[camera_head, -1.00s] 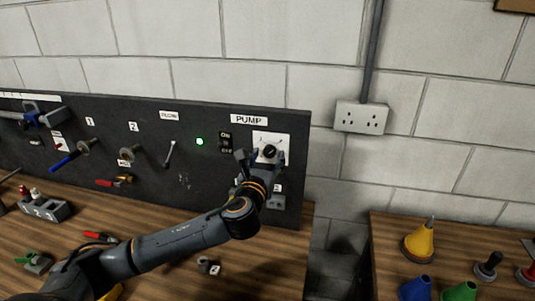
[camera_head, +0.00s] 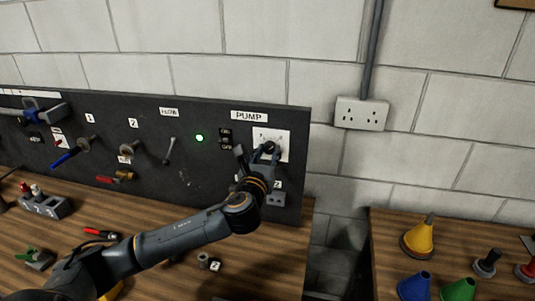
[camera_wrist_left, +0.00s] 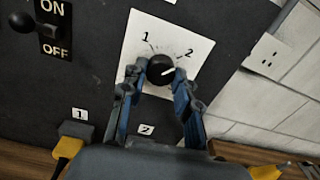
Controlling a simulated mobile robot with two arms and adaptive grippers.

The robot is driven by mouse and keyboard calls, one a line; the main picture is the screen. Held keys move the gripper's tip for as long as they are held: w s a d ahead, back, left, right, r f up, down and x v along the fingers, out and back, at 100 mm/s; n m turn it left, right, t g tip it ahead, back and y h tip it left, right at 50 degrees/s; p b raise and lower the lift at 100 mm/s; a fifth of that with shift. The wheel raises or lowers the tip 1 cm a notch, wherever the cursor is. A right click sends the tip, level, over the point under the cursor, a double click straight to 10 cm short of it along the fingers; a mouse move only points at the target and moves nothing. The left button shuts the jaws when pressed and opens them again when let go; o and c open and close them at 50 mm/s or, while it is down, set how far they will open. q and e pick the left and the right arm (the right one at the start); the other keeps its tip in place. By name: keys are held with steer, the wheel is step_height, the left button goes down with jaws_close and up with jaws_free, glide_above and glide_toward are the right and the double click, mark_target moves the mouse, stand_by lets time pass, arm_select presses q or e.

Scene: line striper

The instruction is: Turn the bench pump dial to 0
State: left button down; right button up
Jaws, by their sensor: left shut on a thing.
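The pump dial (camera_head: 270,147) is a round black knob on a white plate (camera_head: 283,138) under the PUMP label, on the dark panel. In the left wrist view the dial (camera_wrist_left: 160,68) has a white pointer mark, aimed to the right and slightly up, near the 2 side. The numbers 1 and 2 show on the plate; no 0 is visible, and the plate's lower part is partly hidden by the fingers. My left gripper (camera_head: 266,154) is shut on the dial, with one blue-grey finger on each side (camera_wrist_left: 160,80). My right gripper is not in view.
An ON/OFF switch (camera_head: 226,138) and a lit green lamp (camera_head: 199,138) are left of the plate. A wall socket (camera_head: 361,114) is to the right. A second table holds a yellow cone (camera_head: 420,240) and other coloured pieces. A gap lies between the tables.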

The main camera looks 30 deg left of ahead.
arm_select(q)
steer(key=n, duration=0.4)
steer(key=shift+n, duration=0.4)
steer(key=n, duration=0.4)
steer(key=shift+b, duration=0.35)
steer(key=n, duration=0.5)
steer(key=shift+n, duration=0.4)
steer(key=n, duration=0.4)
steer(key=shift+r+n+b, duration=0.1)
steer(key=shift+n+b, duration=0.2)
steer(key=shift+b, duration=0.05)
steer(key=n, duration=0.3)
steer(key=shift+n, duration=0.3)
steer(key=n, duration=0.4)
steer(key=shift+n, duration=0.3)
steer(key=n+p, duration=0.1)
steer(key=n, duration=0.3)
steer(key=shift+n+p, duration=0.5)
steer(key=shift+n, duration=1.3)
